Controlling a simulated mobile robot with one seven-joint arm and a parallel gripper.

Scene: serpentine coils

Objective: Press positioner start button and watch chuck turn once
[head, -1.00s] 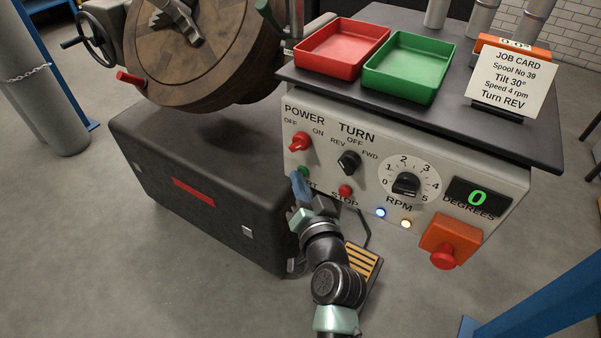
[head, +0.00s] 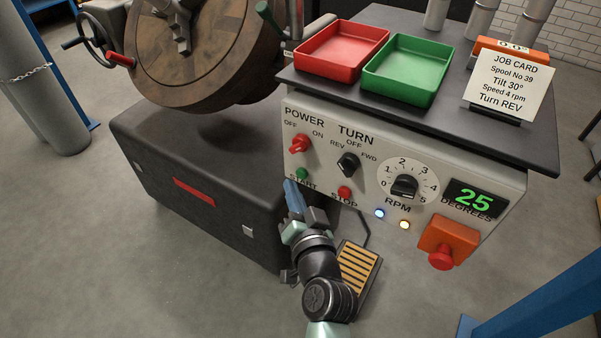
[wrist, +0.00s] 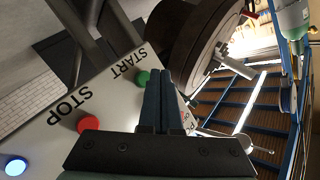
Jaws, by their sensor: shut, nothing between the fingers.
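The green START button (head: 302,173) is on the front panel, under the red POWER switch (head: 299,144); it also shows in the wrist view (wrist: 143,78). My gripper (head: 291,187) is shut and empty, its blue fingertips just below the START button and apart from it in the head view. The DEGREES display (head: 476,200) reads 25 in green. The red STOP button (head: 344,192) is to the right of START. The TURN knob (head: 348,164) appears turned toward REV.
An orange box with a red mushroom button (head: 441,258) hangs on the panel's lower right. Red (head: 342,48) and green (head: 407,70) trays and a job card (head: 508,88) are on the cabinet top. A foot pedal (head: 358,268) is on the floor below.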

